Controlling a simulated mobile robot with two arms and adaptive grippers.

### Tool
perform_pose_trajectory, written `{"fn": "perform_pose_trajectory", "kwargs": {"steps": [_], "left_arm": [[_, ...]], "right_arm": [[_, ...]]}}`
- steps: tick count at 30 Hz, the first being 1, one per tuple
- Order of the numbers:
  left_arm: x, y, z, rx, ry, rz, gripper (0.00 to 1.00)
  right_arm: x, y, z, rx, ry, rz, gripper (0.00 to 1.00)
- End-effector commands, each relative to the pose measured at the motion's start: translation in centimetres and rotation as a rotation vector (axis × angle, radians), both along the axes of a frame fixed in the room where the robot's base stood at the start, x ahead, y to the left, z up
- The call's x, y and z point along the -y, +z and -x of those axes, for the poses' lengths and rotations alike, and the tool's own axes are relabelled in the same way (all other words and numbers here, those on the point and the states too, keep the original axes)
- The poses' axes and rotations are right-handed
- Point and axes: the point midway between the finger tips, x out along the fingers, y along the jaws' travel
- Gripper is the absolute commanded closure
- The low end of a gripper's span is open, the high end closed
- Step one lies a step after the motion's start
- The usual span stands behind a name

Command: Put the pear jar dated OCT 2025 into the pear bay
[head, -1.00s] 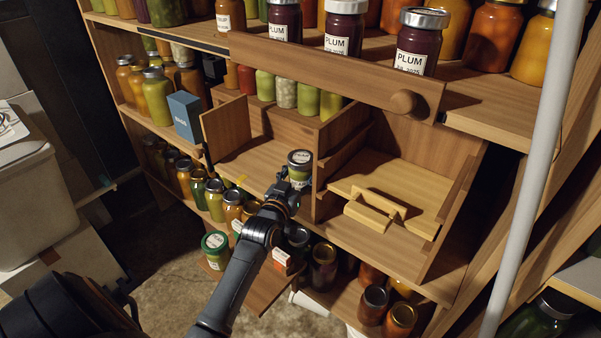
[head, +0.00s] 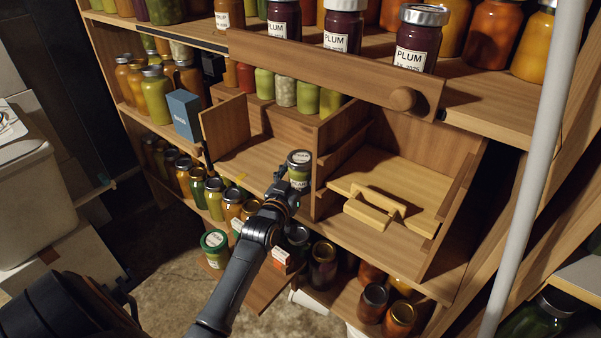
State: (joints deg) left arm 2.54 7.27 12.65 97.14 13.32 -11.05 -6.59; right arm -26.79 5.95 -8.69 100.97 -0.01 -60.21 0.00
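My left gripper (head: 296,180) reaches up from the bottom to the front of an open bay (head: 255,160). Its fingers are around a small green jar (head: 299,171) with a pale label and a lid with a printed top. The gripper appears shut on this jar; its base is hidden, so I cannot tell whether it touches the bay floor. The date is too small to read. Another green-lidded jar (head: 214,249) with a white label stands lower left of the arm. No bay label is readable. My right gripper is not in view.
A wooden divider stands just right of the held jar. Beyond it, a compartment holds a wooden panel with a handle (head: 375,207). A blue box (head: 184,115) stands left of the bay. Plum jars (head: 416,38) line the shelf above; several jars stand below. The bay floor behind the jar is clear.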

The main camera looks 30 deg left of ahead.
Motion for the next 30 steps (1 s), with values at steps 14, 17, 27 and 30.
{"fn": "perform_pose_trajectory", "kwargs": {"steps": [14,17,27,30], "left_arm": [[0.2,-0.4,0.8,-0.008,0.000,0.001,0.14],[0.5,-0.4,2.3,-0.007,0.000,0.001,0.14],[1.6,-0.3,9.0,-0.006,0.000,0.001,0.14],[1.9,-0.3,10.4,-0.005,0.000,0.001,0.14]], "right_arm": [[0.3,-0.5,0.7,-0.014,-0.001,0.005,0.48],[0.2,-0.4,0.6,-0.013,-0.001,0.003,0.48],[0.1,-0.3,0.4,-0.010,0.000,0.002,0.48],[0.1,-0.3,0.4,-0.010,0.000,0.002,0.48]]}}
